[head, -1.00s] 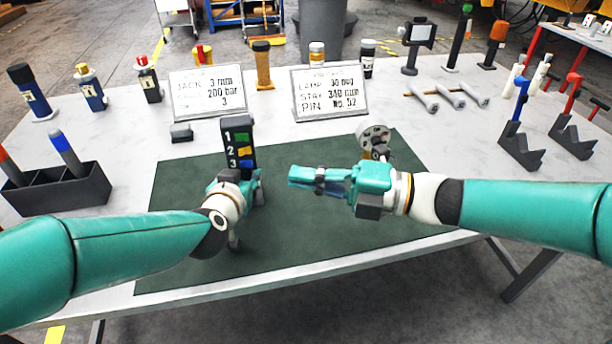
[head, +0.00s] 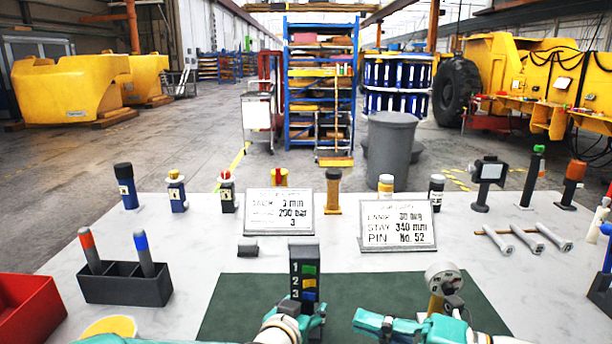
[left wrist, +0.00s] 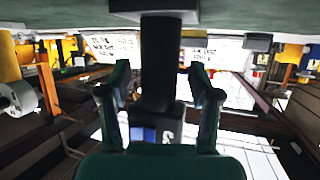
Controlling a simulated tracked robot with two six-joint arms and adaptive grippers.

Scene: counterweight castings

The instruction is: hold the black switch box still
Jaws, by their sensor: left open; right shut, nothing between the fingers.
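The black switch box (head: 304,262) stands upright on the green mat (head: 240,297). Its face carries the numbers 1, 2 and 3 beside green, yellow and blue switches. My left gripper (head: 305,318) is at the lower part of the box. In the left wrist view its open fingers (left wrist: 159,82) stand on either side of the dark box (left wrist: 160,55), with gaps visible.
A round gauge (head: 443,279) stands on the mat behind my right arm. Two sign plates (head: 278,212) (head: 396,222) stand behind the mat. A small grey block (head: 248,247) and a dark holder with two handles (head: 122,288) are to the left. A red bin (head: 28,308) is at far left.

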